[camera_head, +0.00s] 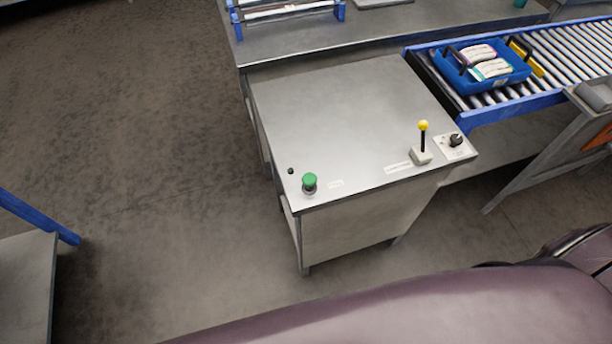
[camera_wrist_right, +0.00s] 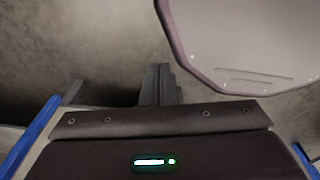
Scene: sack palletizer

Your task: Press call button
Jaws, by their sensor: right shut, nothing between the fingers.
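The call button is a green mushroom-shaped button (camera_head: 310,181) on the near left corner of the grey metal console table (camera_head: 335,105) in the head view. It stands upright with a small white label to its right. Nothing touches it. My right gripper (camera_wrist_right: 161,84) shows in the right wrist view with its dark fingers together and nothing between them. It is over grey floor, and the button is not in that view. My left gripper is in neither view.
A yellow-knobbed lever (camera_head: 423,127) and a dark rotary knob (camera_head: 456,140) are at the console's right corner. A small black knob (camera_head: 291,171) is beside the button. A roller conveyor (camera_head: 565,55) holds a blue tote (camera_head: 510,81) at right. The console's middle is clear.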

